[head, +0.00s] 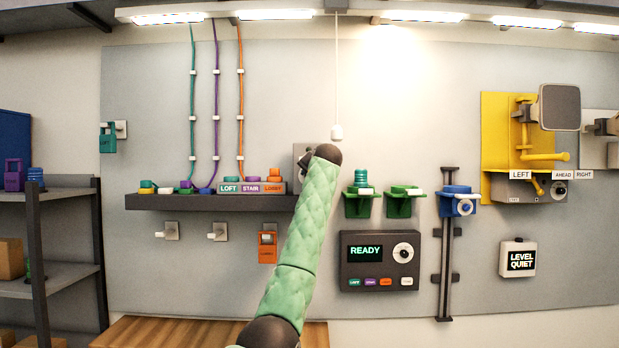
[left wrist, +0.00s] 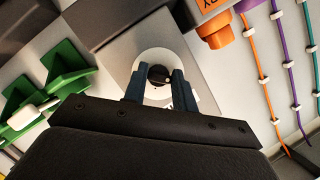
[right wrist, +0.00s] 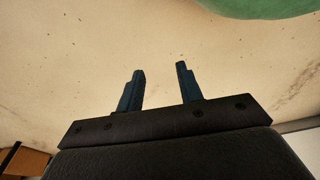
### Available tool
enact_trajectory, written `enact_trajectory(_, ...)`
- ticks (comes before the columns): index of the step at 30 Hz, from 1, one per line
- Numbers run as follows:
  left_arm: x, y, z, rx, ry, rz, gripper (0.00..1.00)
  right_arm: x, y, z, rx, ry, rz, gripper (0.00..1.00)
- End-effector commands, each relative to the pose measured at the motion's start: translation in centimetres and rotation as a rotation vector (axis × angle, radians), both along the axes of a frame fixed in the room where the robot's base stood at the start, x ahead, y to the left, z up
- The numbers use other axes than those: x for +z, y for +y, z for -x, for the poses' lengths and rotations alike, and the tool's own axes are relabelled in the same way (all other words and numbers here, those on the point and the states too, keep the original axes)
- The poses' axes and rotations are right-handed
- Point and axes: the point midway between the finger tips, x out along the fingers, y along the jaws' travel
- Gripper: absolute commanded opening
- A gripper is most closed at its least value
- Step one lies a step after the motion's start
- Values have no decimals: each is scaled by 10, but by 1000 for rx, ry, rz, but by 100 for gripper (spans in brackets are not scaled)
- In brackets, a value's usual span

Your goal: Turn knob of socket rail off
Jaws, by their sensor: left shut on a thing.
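The knob (left wrist: 158,77) is a dark round piece with a pale mark, set on a white disc on a square grey plate (left wrist: 182,45). My left gripper (left wrist: 159,80) has its blue fingers on either side of the knob and is shut on it. In the head view my left gripper's end covers the knob, and only part of the grey plate (head: 300,150) shows at the right end of the dark rail (head: 215,202). My right gripper (right wrist: 160,70) has its fingers apart with nothing between them; it does not show in the head view.
LOFT, STAIR and LOBBY blocks (head: 250,188) with coloured cords stand on the rail. Right of the knob are two green holders (head: 360,204), (head: 402,203), a READY panel (head: 365,275) and a blue slider (head: 458,203). A pull cord (head: 337,130) hangs close above my left gripper.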

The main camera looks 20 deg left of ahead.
Motion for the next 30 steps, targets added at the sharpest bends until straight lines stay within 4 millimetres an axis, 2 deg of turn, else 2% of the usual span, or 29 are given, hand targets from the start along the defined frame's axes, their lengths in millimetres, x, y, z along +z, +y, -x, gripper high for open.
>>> enact_trajectory(1, -5, 0, -1, 0, 8, 2, 5, 0, 0, -1, 0, -1, 0, 36)
enact_trajectory(6, -6, 0, -1, 0, 8, 2, 4, 0, 0, -3, 0, -4, -1, 36)
enact_trajectory(7, -6, 0, -1, 0, 8, 2, 33, 0, 0, -3, 0, -4, -1, 36)
enact_trajectory(9, -5, 0, -1, 0, 7, 2, 47, 0, 0, -4, 0, -5, 0, 36)
enact_trajectory(10, -5, 0, -1, 0, 7, 2, 49, 0, 0, -4, 0, -5, 0, 36)
enact_trajectory(23, -2, -4, 5, 0, 2, 0, 49, -2, 2, -4, -1, 3, -2, 36)
enact_trajectory(25, 0, -7, 10, 0, 0, 0, 49, 12, 9, -11, -3, 0, -9, 36)
enact_trajectory(30, 4, -18, 26, -1, 1, 1, 49, 34, 15, -15, -7, 15, -15, 36)
